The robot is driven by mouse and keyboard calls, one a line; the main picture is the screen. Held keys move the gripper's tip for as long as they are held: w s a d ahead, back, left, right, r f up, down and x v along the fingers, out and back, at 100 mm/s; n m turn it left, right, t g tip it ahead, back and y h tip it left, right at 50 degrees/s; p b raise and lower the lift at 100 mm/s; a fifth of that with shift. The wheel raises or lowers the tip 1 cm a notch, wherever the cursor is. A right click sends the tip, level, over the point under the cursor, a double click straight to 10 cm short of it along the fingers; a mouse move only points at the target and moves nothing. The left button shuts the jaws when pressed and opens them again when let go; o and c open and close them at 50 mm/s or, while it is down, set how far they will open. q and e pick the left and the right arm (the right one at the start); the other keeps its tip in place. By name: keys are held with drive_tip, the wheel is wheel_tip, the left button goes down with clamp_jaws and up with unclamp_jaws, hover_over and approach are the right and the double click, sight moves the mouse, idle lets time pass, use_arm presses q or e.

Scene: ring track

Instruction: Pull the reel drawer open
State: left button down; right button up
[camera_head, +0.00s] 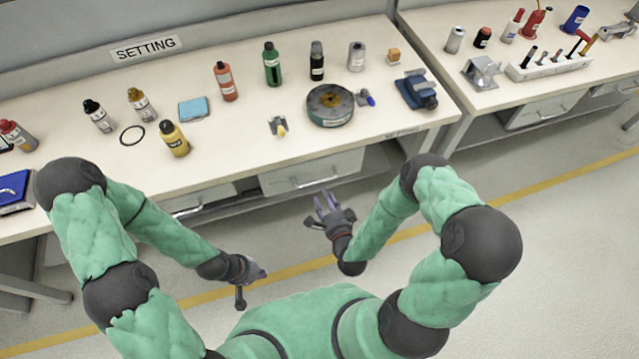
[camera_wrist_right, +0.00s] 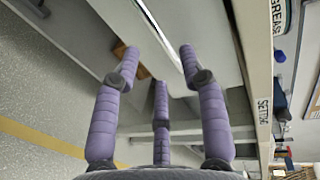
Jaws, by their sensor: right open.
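Two drawers show under the bench's front edge in the head view: a grey middle one (camera_head: 290,180) with a long bar handle (camera_head: 318,182), and another at the left (camera_head: 198,200). I cannot read which is the reel drawer. The middle drawer looks shut. My right gripper (camera_head: 326,200) is open and empty, just in front of the middle drawer and apart from it in the head view. In the right wrist view its spread purple fingers (camera_wrist_right: 160,70) point toward a pale front with a bright bar (camera_wrist_right: 157,28). My left gripper (camera_head: 254,275) hangs low, away from the bench; its jaws are unclear.
The bench top (camera_head: 230,140) bears several bottles, a round reel-like disc (camera_head: 330,106), a blue pad (camera_head: 193,109) and a blue clamp-like device (camera_head: 416,90). A second bench (camera_head: 440,22) stands at the right. The floor between me and the bench is clear.

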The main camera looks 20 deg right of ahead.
drive_tip(key=b+x, duration=0.1)
drive_tip(key=x, duration=0.6)
drive_tip(key=shift+w+f+b, duration=0.1)
drive_tip(key=shift+w+b, duration=0.15)
drive_tip(key=shift+b, duration=0.15)
clamp_jaws()
